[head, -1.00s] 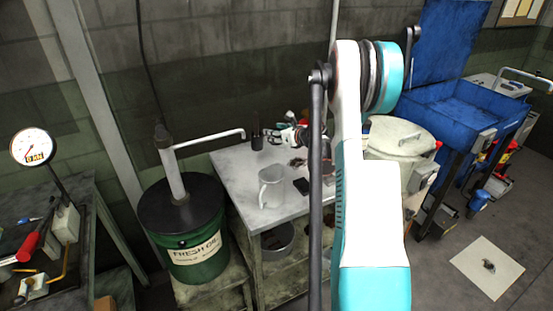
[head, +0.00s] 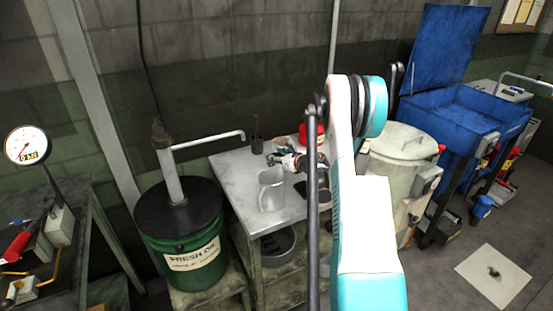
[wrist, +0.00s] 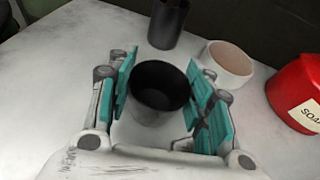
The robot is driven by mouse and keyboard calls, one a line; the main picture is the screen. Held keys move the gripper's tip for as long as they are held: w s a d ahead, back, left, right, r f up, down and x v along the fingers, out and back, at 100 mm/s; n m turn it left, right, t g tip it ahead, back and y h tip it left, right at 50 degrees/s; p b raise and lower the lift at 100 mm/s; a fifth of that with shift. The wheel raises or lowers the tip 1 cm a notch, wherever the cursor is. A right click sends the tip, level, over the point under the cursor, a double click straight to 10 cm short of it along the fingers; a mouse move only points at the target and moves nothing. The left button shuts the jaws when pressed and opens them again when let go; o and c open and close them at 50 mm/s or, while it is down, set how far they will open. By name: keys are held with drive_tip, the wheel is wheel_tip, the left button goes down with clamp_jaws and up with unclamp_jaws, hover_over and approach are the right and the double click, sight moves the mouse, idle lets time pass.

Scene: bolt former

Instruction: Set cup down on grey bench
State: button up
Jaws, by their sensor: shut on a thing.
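The cup (wrist: 158,94) is dark inside and sits between the two teal-padded fingers of my gripper (wrist: 165,100) in the wrist view. The gripper is shut on it, with a pad on each side. The cup looks upright, with its open mouth facing the camera. In the head view my gripper (head: 279,158) is over the back part of the grey bench (head: 236,164). The cup is mostly hidden there. Its base is hidden in the wrist view, so I cannot tell whether it touches the bench top.
A grey jug (head: 271,190) stands on the bench in front of my gripper. Behind the cup are a dark cylinder (wrist: 168,24), a pale round container (wrist: 229,62) and a red soap container (wrist: 300,92). The bench's left part is clear. A green oil drum (head: 182,240) stands left.

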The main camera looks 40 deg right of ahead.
drive_tip(key=shift+f, duration=0.1)
drive_tip(key=o, duration=0.6)
drive_tip(key=shift+f, duration=0.1)
drive_tip(key=o, duration=0.4)
drive_tip(key=shift+o, duration=0.2)
drive_tip(key=shift+r, duration=0.2)
drive_tip(key=shift+s+r, duration=0.15)
drive_tip(key=shift+s, duration=0.2)
drive_tip(key=p+v, duration=0.3)
drive_tip(key=v, duration=0.8)
drive_tip(key=shift+s+a, duration=0.1)
drive_tip(key=shift+s, duration=0.05)
